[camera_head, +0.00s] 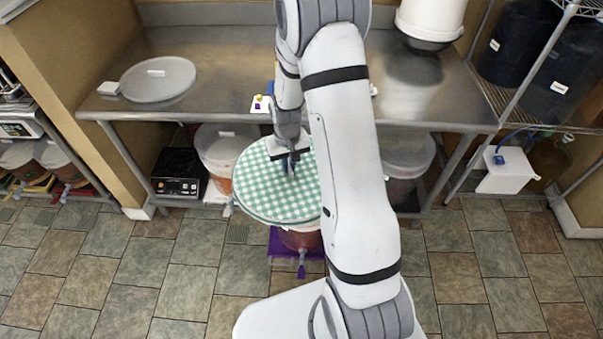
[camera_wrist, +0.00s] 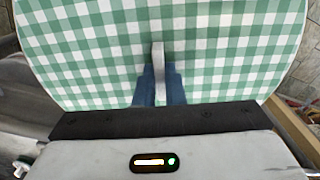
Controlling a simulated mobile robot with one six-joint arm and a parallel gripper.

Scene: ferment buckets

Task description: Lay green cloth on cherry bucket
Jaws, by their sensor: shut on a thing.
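The green cloth (camera_head: 270,195) is a round, flat green-and-white checked piece with a small grey tab on its middle. My gripper (camera_head: 290,163) is shut on that tab from above, and the cloth hangs level. In the wrist view the cloth (camera_wrist: 90,50) fills most of the picture, with the blue fingertips of my gripper (camera_wrist: 160,85) on either side of the tab. Below the cloth a bucket with reddish contents (camera_head: 301,239) shows partly; its rim is hidden, so I cannot tell whether the cloth touches it. No label reading cherry is legible.
The bucket stands on a purple base (camera_head: 285,246). A steel counter (camera_head: 215,65) lies behind, with a round grey lid (camera_head: 158,80) at its left. Under it are a bucket with orange-red contents (camera_head: 222,158), another bucket (camera_head: 408,160) and a black scale (camera_head: 179,172). The tiled floor at left is clear.

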